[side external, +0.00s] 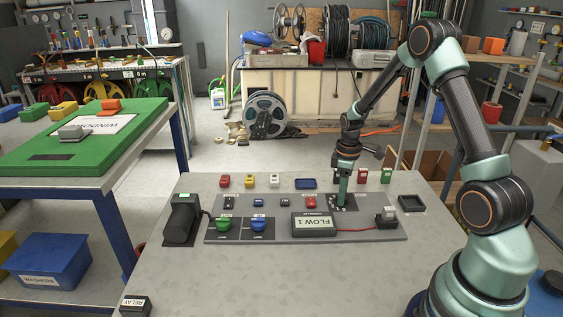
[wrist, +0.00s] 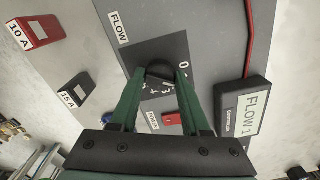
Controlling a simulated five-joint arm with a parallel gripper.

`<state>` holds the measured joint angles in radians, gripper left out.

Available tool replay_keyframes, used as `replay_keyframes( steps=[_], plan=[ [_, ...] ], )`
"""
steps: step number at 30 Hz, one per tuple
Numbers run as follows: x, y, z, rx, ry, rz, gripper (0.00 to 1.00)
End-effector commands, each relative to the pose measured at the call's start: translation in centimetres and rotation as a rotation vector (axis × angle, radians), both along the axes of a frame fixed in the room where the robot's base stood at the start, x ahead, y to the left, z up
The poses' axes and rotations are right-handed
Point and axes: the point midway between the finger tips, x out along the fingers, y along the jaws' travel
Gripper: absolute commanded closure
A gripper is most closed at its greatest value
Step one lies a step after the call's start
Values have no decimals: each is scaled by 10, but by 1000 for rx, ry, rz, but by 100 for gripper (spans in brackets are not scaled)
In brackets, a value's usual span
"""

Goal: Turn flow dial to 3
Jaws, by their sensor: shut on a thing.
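The flow dial is a dark round knob on a black square plate, under a FLOW label in the wrist view. The knob (wrist: 160,68) is between the green fingers of my gripper (wrist: 161,76), which is shut on it. White numbers are on the plate (wrist: 182,46); a 0 and a 3 show, others are partly hidden by the fingers. The knob's pointer cannot be made out. In the side view my gripper (side external: 342,202) comes down onto the dial plate (side external: 355,203). A display box (side external: 314,224) reads FLOW 1, and it also shows in the wrist view (wrist: 248,112).
The dial sits on a grey panel (side external: 275,236) with switches, blue and green knobs and a red cable. Coloured blocks stand behind it, with a red 10 A block (wrist: 34,32) near the dial. A black motor-like unit (side external: 182,218) stands left. The table front is mostly clear.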

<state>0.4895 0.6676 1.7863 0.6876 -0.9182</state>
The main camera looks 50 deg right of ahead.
Motion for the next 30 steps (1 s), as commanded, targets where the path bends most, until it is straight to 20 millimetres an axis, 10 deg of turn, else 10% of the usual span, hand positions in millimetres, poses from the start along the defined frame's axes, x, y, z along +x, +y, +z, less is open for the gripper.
replay_keyframes(
  steps=[30],
  plan=[
    [0, 0, 1, 0, 0, -811, 100]
  ],
)
